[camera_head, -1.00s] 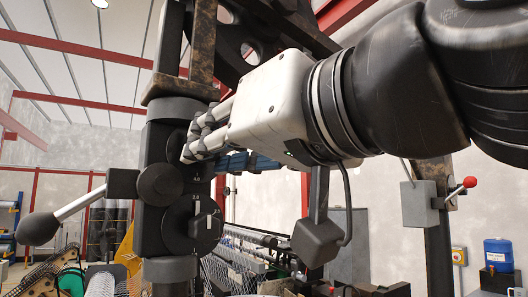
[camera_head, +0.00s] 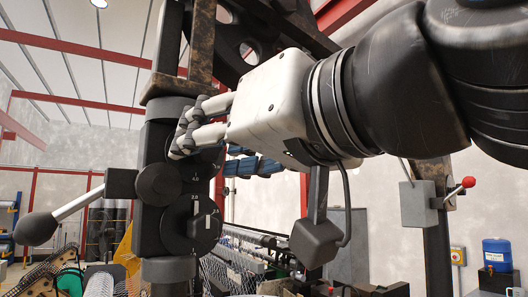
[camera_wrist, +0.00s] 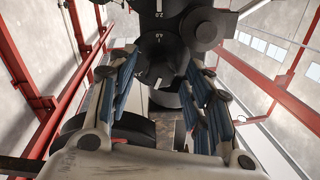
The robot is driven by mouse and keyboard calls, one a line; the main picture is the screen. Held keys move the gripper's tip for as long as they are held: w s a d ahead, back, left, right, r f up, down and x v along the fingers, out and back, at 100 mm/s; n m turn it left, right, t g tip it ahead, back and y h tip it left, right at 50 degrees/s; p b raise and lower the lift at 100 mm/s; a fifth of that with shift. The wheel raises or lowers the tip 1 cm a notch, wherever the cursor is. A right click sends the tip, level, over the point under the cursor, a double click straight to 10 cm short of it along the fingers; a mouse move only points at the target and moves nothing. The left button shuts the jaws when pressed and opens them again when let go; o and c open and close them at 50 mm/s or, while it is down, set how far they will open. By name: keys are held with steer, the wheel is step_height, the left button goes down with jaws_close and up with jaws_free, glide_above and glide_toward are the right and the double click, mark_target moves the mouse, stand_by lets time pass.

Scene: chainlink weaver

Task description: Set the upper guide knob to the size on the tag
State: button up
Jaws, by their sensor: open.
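The upper guide knob (camera_head: 207,168) is a dark round dial on the black machine column, with 4.0 legible near its edge. My gripper partly hides it in the head view. In the wrist view the knob (camera_wrist: 160,66) lies between my finger rows and shows a white mark. I cannot tell whether any finger touches the knob. I cannot make out the tag.
A lower dial (camera_head: 206,222) with a white mark and 2.0 sits just below. A round black boss (camera_head: 158,185) and a ball-ended lever (camera_head: 62,215) stand to the left. Wire mesh (camera_head: 218,272) runs below.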

steer(key=v, duration=0.7)
steer(key=shift+s, duration=0.15)
steer(key=shift+d, duration=0.15)
stand_by(0.3)
